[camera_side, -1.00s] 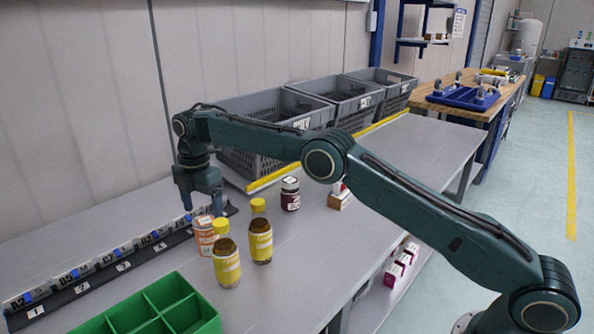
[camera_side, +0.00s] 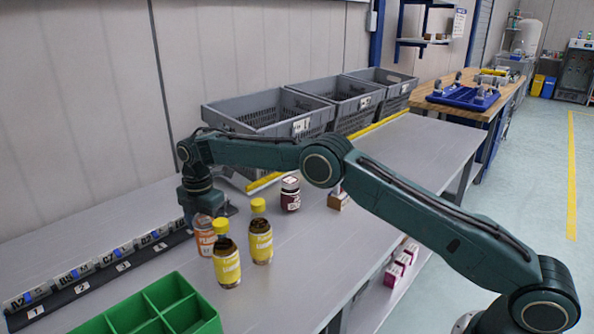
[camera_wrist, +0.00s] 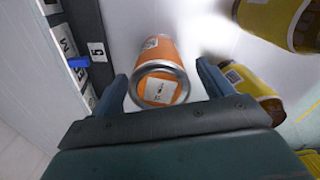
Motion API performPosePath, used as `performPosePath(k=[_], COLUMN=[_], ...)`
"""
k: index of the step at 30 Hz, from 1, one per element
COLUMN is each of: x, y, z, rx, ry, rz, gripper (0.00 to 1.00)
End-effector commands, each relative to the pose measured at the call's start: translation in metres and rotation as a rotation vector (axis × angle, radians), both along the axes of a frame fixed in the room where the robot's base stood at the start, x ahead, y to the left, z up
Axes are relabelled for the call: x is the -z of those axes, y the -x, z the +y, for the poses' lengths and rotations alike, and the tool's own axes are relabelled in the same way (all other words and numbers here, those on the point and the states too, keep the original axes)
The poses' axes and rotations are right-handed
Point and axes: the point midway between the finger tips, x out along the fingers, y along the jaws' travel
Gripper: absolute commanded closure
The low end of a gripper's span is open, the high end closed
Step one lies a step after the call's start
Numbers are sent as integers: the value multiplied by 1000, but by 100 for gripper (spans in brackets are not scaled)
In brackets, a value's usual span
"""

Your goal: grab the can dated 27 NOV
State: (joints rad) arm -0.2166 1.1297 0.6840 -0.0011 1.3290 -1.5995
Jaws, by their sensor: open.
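An orange can with a metal rim (camera_wrist: 160,70) stands in the wrist view between the two fingers of my gripper (camera_wrist: 163,78). A small white label with print is on its top, too small to read a date from. In the side view the orange can (camera_side: 204,241) stands on the grey table beside the yellow-capped bottles, and my gripper (camera_side: 203,208) is down at its top, partly hiding it. The jaws are open, one finger on each side of the can, with gaps visible.
Yellow-capped bottles (camera_side: 227,265) (camera_side: 261,241) stand close on the right of the can. A dark jar (camera_side: 290,194) stands behind them. A numbered rack (camera_side: 90,277) runs along the left, and a green divided box (camera_side: 150,312) is at the front. Grey crates (camera_side: 268,113) stand at the back.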

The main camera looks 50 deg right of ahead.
Motion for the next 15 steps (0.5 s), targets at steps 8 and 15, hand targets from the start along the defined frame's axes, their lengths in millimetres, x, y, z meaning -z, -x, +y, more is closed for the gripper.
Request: performPosePath(k=[8,15], x=[18,17], y=[0,0], z=[0,0], rx=[0,0], ry=[0,0], rz=[-1,-1], gripper=[21,21])
